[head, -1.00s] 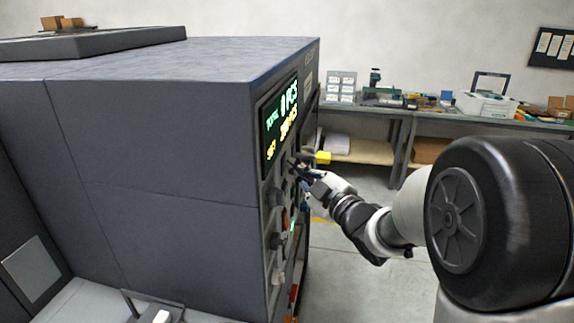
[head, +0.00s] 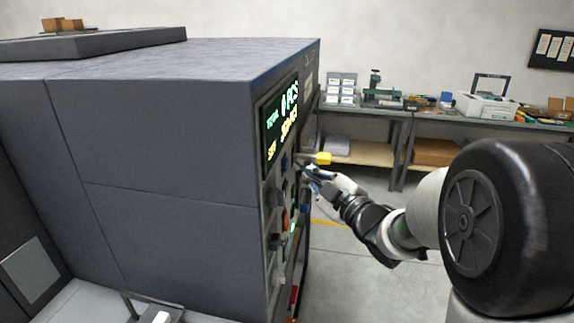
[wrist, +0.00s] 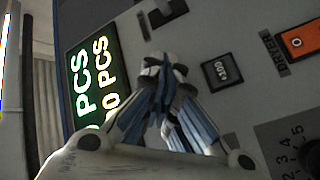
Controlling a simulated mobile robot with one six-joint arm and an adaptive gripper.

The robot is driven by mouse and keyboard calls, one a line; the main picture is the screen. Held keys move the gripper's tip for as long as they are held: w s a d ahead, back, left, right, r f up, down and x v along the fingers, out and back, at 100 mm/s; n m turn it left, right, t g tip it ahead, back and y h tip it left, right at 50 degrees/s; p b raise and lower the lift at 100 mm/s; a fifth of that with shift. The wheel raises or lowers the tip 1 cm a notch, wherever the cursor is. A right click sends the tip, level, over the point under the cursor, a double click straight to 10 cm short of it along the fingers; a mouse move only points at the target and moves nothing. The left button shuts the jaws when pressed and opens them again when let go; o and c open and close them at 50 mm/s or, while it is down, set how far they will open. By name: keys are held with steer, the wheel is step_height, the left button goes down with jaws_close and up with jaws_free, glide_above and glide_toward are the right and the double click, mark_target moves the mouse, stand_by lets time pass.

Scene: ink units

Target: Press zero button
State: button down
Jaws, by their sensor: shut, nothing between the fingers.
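The grey machine's control panel (wrist: 215,110) fills most of the wrist view. A dark square button (wrist: 222,72) with a pale mark like "00" sits to the right of my fingertips. Another dark button (wrist: 167,10) is at the top. I cannot tell which one is the zero button. My gripper (wrist: 166,68) is shut and empty, its fingertips in front of the panel over a dark spot they partly hide. In the head view my gripper (head: 308,172) is just right of the panel face; contact cannot be told.
The lit display (head: 281,120) shows green and yellow PCS lines. In the wrist view an orange switch (wrist: 303,40) and a numbered dial (wrist: 292,145) are on the right. A yellow-tipped part (head: 322,158) juts out from the machine near my gripper. A workbench (head: 450,120) stands behind.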

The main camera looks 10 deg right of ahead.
steer(key=shift+s+d, duration=0.25)
steer(key=shift+d, duration=0.5)
steer(key=shift+s+d, duration=0.25)
steer(key=shift+d, duration=0.55)
steer(key=shift+s+d, duration=0.25)
steer(key=shift+d, duration=0.5)
